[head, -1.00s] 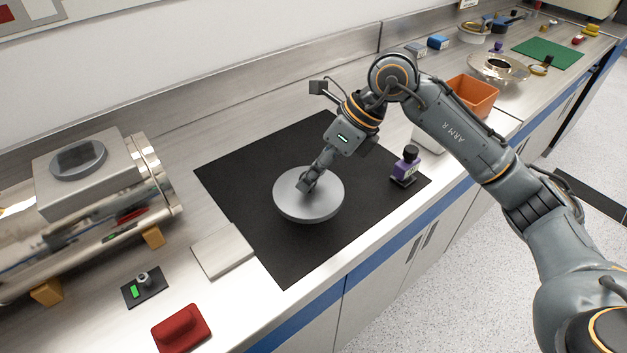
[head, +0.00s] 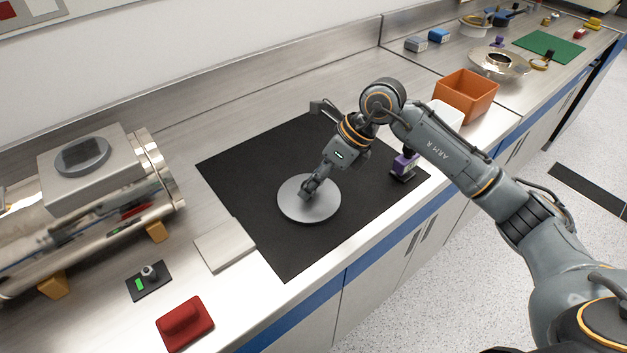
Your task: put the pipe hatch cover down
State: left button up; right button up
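The pipe hatch cover (head: 321,206), a round grey disc, lies level at the middle of the black mat (head: 285,255). It is on the mat or just above it; I cannot tell which. My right gripper (head: 307,190) points down at the top of the disc, its fingers closed around the cover's middle, where a handle is mostly hidden by them. My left gripper is out of view.
A purple-and-black object (head: 403,167) stands at the mat's right corner, partly behind my arm. A flat grey plate (head: 224,246), a switch panel (head: 149,281) and a red block (head: 184,323) lie left of the mat. An orange bin (head: 467,95) stands further right.

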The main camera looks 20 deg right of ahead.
jog(key=o, duration=0.3)
jog(key=shift+r, duration=0.15)
jog(key=shift+d+r, duration=0.1)
jog(key=shift+r, duration=0.1)
jog(key=b+v, duration=0.2)
jog(key=v, duration=0.9)
jog(key=shift+s+d+r, duration=0.1)
jog(key=shift+d+r, duration=0.1)
jog(key=shift+r, duration=0.1)
jog(key=shift+f, duration=0.1)
